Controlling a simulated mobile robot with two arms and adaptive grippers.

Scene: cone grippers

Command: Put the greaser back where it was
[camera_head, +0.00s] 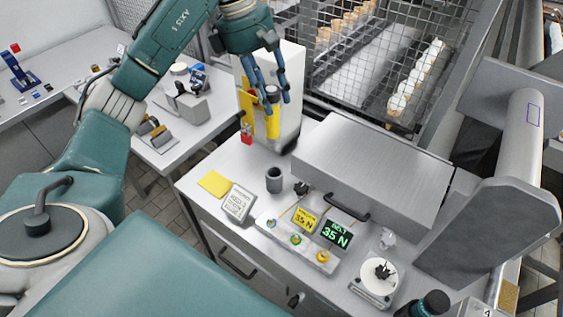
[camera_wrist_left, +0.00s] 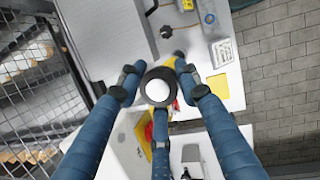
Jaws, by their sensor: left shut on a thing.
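My left gripper (camera_head: 270,98) hangs above the far left part of the worktop, in front of a white cabinet (camera_head: 292,75). Its blue fingers are closed around the greaser, whose dark upper end (camera_head: 272,93) and yellow lower part (camera_head: 273,125) show between and below them. In the left wrist view the gripper (camera_wrist_left: 160,92) surrounds the greaser's round end (camera_wrist_left: 158,90), a white disc in a dark ring. The fingers partly hide the greaser. A dark open cup (camera_head: 274,180) stands on the worktop, nearer than the gripper. My right gripper is not in view.
A yellow sheet (camera_head: 214,183) and a lettered sign (camera_head: 238,203) lie left of the cup. A small dark knob (camera_head: 301,188), a button panel (camera_head: 296,241) and a large grey lidded box (camera_head: 370,165) stand to the right. A wire cage (camera_head: 375,50) rises behind.

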